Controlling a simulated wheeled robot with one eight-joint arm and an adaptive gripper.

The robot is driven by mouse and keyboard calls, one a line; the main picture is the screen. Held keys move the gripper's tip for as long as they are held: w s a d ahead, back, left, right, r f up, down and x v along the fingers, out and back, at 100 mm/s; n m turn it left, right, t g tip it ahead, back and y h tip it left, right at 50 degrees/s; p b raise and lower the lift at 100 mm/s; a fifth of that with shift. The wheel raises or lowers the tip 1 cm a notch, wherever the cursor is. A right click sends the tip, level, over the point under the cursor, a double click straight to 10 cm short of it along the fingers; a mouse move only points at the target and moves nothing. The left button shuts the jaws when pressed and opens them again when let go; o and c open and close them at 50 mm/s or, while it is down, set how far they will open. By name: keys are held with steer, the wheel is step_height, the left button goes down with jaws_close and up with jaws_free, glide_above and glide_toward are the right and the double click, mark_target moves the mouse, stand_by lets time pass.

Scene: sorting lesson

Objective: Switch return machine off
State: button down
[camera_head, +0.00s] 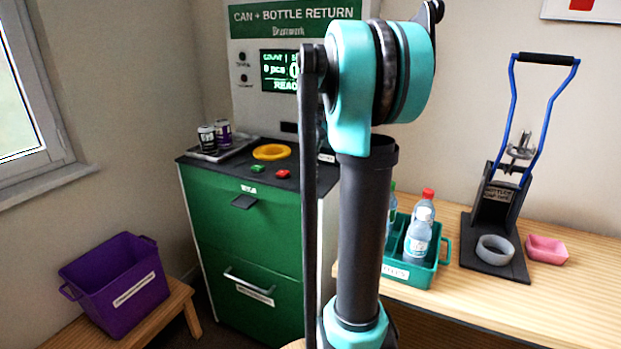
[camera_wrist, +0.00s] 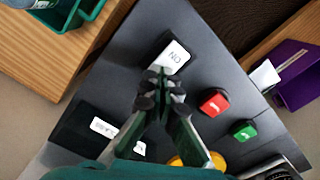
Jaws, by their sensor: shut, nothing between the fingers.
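The return machine (camera_head: 250,225) is a green cabinet with a dark top and a white upright panel; its screen (camera_head: 280,72) is lit with green and white text. In the wrist view a dark switch block with a white label (camera_wrist: 175,57), which seems to read ON upside down, sits on the dark top. My gripper (camera_wrist: 160,85) is shut and empty, its fingertips right at the near edge of this label; I cannot tell whether they touch it. A red button (camera_wrist: 214,102) and a green button (camera_wrist: 243,131) lie to the right. In the head view my arm hides the gripper and switch.
A yellow ring (camera_head: 271,152) and a tray with two cans (camera_head: 208,138) are on the machine top. A purple crate (camera_head: 115,285) stands on a low bench at left. A teal bottle crate (camera_head: 412,268), a blue-handled press (camera_head: 510,190) and a pink bowl (camera_head: 546,250) stand on the right table.

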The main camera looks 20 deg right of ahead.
steer(key=shift+f, duration=0.2)
steer(key=shift+r, duration=3.55)
